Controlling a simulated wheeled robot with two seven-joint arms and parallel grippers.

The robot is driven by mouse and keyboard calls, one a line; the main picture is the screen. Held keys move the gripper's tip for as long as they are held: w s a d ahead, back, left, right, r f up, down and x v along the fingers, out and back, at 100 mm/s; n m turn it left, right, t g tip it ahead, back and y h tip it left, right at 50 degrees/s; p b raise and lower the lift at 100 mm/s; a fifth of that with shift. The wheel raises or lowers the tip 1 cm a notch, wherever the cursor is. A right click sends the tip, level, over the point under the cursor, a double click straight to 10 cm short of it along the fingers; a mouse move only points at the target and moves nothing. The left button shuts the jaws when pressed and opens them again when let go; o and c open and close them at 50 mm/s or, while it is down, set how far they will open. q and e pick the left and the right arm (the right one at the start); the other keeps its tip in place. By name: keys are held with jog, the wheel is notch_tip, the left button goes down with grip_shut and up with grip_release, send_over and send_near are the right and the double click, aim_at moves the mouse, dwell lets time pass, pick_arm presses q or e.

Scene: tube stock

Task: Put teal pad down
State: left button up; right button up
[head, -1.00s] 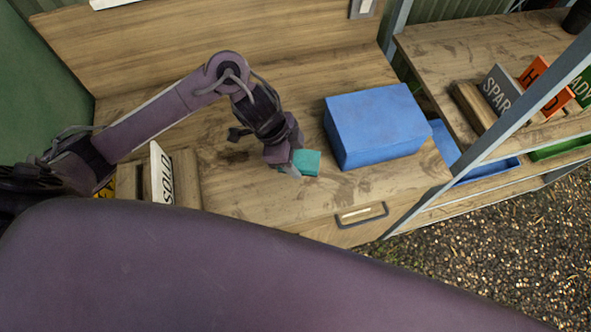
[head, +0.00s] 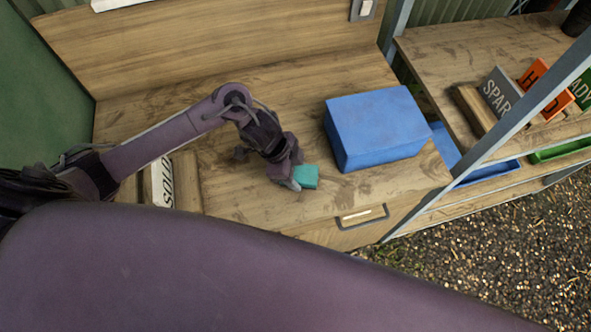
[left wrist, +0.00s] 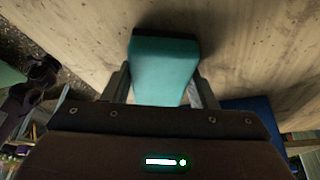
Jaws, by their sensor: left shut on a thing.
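The teal pad (head: 306,177) is a small block at the front part of the wooden bench top (head: 240,200), left of the blue box. My left gripper (head: 291,178) is shut on it, and the fingers sit on both sides of the pad (left wrist: 162,68) in the left wrist view. The pad is at or very near the wood; I cannot tell for sure whether it touches. My right gripper is not in view.
A large blue box (head: 377,128) stands right of the pad. A white sign reading SOLD (head: 163,183) stands at the left. A drawer handle (head: 362,217) is on the bench front. A shelf with signs (head: 500,92) is at the right. Bare wood lies around the pad.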

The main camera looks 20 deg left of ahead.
pick_arm(q)
jog(key=shift+s+a+f, duration=0.1)
jog(key=shift+s+f, duration=0.3)
jog(key=shift+f, duration=0.15)
jog(key=o, duration=0.7)
jog(key=shift+s+f, duration=0.1)
jog(key=shift+f, duration=0.05)
jog(key=shift+o, duration=0.9)
jog(key=shift+f, duration=0.1)
jog(key=shift+r, duration=0.4)
jog(key=w+v, duration=0.1)
jog(key=v, duration=1.1)
jog(key=shift+r, duration=0.5)
